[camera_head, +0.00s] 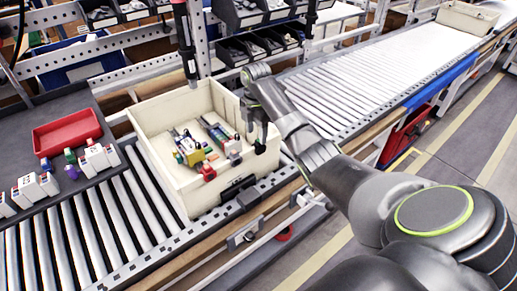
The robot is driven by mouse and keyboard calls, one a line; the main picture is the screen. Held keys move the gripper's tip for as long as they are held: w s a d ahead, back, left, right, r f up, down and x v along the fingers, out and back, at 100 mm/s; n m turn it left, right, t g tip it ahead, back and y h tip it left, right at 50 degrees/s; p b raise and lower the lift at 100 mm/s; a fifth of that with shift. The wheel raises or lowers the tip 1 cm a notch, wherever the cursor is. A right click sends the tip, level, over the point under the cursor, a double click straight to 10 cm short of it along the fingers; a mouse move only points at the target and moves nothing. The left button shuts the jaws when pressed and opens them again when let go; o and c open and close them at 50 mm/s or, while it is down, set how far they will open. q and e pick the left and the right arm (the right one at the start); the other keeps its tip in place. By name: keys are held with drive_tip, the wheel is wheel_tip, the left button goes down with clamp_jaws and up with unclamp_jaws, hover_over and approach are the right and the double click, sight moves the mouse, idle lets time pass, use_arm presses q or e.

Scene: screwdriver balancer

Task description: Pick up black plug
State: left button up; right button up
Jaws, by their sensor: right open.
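My right gripper (257,128) is open and points down over the right side of the cream crate (158,160). A small dark piece (260,148) shows just below its fingertips, inside the crate near the right wall. It looks like the black plug, but it is too small to be sure. I cannot tell whether the fingers touch it. Other small parts lie to the left in the crate: a yellow-and-white piece (190,153), a red piece (207,172) and a white-and-red piece (233,149). My left gripper is not in view.
The crate stands on a roller conveyor (75,235). A red tray (67,132) and several small white boxes (97,157) sit on a dark surface at the left. A black screwdriver (186,45) hangs behind the crate. Dark bins (245,48) line the back.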

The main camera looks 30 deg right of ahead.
sight(259, 146)
drive_tip(key=shift+s+f+p, duration=0.15)
drive_tip(key=shift+f+p, duration=0.15)
drive_tip(key=shift+f, duration=0.1)
drive_tip(key=f, duration=0.2)
drive_tip(key=f+p, duration=0.1)
drive_tip(key=shift+s+d+f, duration=0.2)
drive_tip(key=shift+s+f, duration=0.05)
drive_tip(key=shift+f, duration=0.5)
clamp_jaws()
